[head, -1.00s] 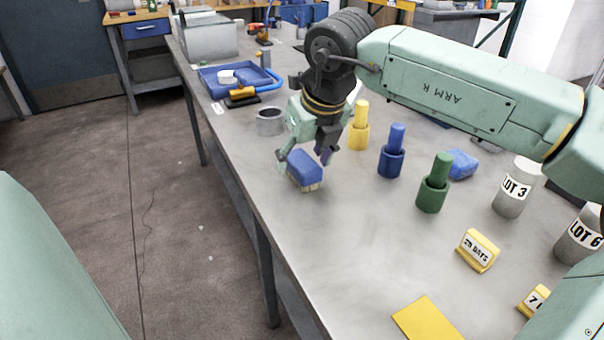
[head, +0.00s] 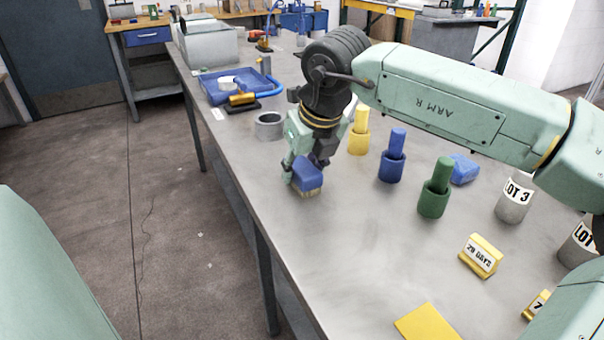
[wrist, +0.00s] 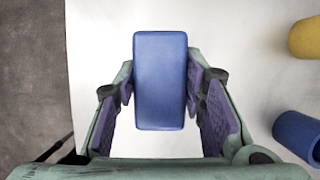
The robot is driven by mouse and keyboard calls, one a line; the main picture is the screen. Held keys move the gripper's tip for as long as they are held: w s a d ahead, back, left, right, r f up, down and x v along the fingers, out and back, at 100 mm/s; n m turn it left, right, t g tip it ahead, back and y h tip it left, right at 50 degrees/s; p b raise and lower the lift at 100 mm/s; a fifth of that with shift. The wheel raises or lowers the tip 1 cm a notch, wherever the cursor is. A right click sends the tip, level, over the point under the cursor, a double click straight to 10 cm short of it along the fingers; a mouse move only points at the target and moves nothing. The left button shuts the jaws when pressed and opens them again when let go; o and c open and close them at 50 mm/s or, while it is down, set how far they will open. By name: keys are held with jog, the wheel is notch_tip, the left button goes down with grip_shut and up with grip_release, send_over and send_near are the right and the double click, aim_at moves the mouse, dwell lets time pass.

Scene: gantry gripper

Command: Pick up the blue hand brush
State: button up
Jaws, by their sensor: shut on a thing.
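The blue hand brush (head: 307,174) has a blue block top and pale bristles below. It is at the left part of the grey workbench, bristles down. My gripper (head: 304,170) is over it and shut on it. In the wrist view the brush's blue top (wrist: 160,75) lies between the two purple-padded fingers of my gripper (wrist: 161,95), one on each side. I cannot tell whether the bristles still touch the bench.
Yellow (head: 359,140), blue (head: 391,165) and green (head: 433,200) pegs in cups stand to the right. A grey ring (head: 269,125) and blue tray (head: 213,97) are behind. A yellow sign (head: 480,256) and sheet (head: 428,323) lie nearer. Bench in front of the brush is clear.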

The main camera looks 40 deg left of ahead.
aim_at(299, 161)
jog(key=shift+c, duration=1)
jog(key=shift+r+p, duration=0.4)
jog(key=shift+r, duration=0.25)
notch_tip(299, 161, up, 2)
jog(key=shift+r+p, duration=0.25)
jog(key=shift+p, duration=0.45)
jog(key=s+a+b, duration=0.1)
jog(key=s+a, duration=0.1)
jog(key=s, duration=0.5)
jog(key=s+a+r+b, duration=0.1)
jog(key=s+a, duration=0.2)
jog(key=s, duration=0.5)
jog(key=shift+a, duration=0.3)
jog(key=shift+r, duration=0.1)
jog(key=o, duration=0.5)
jog(key=c, duration=0.3)
jog(key=shift+c, duration=0.2)
